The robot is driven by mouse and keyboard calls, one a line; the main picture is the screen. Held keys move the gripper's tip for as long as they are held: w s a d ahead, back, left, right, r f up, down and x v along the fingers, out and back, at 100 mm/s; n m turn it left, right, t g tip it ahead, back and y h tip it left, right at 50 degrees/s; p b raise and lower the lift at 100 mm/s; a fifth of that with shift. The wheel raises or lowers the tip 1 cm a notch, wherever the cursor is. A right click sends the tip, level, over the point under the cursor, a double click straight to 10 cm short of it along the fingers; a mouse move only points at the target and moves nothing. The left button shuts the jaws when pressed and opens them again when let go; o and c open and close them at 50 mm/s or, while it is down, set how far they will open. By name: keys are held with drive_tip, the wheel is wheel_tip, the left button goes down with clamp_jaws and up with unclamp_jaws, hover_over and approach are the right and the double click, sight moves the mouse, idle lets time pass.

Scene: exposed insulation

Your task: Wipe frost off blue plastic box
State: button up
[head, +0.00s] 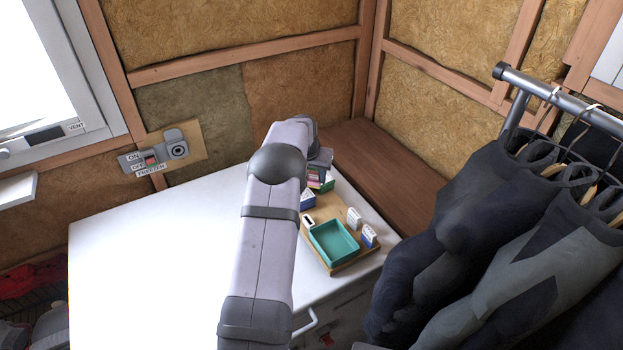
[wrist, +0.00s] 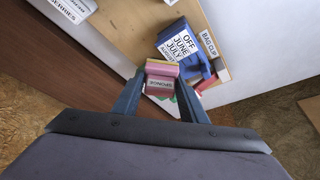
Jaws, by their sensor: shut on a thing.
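My gripper (wrist: 160,85) is shut on a pink sponge (wrist: 162,68) with a yellowish layer and a SPONGE label, seen between the two fingers in the wrist view. The blue plastic box (wrist: 170,33) is just beyond the sponge, with a white label reading OFF, JUNE, JULY, AUGUST. In the head view the blue box (head: 308,203) stands on the wooden board, right of my arm. My gripper (head: 317,168) is behind it, partly hidden by the arm. I cannot make out frost on the box, and cannot tell whether the sponge touches anything.
A wooden board (head: 325,211) on the white worktop (head: 150,250) holds a teal tray (head: 334,243), small white and blue packs (head: 368,236) and a green item (head: 326,184). A BAG CLIP label (wrist: 208,44) is beside the box. Dark suits (head: 470,240) hang at right. The left worktop is clear.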

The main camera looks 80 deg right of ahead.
drive_tip(key=shift+r+p, duration=1.35)
drive_tip(key=shift+r, duration=1.1)
